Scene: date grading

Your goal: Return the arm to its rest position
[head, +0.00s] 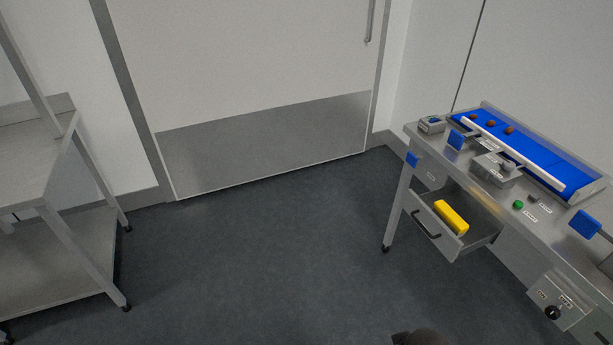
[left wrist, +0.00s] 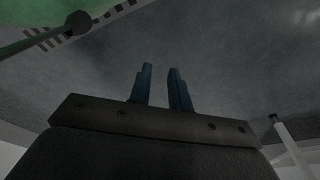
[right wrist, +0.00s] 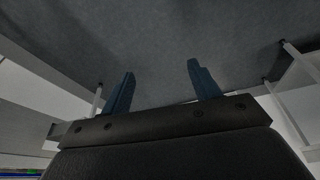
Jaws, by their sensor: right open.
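My left gripper (left wrist: 160,70) shows in the left wrist view. Its two blue fingers stand a small gap apart with nothing between them. My right gripper (right wrist: 161,70) shows in the right wrist view. Its blue fingers are wide apart and empty, with grey floor beyond them. Neither gripper touches anything in these views. In the head view neither gripper is visible. A dark rounded shape at the bottom edge there is too cut off to tell.
A steel workbench (head: 470,178) stands at the right with a blue belt (head: 540,158) carrying several dates. Its drawer (head: 476,246) is open and holds a yellow block (head: 451,217). A steel shelf table (head: 30,165) stands left. The floor (head: 250,260) between is clear, before a door (head: 240,70).

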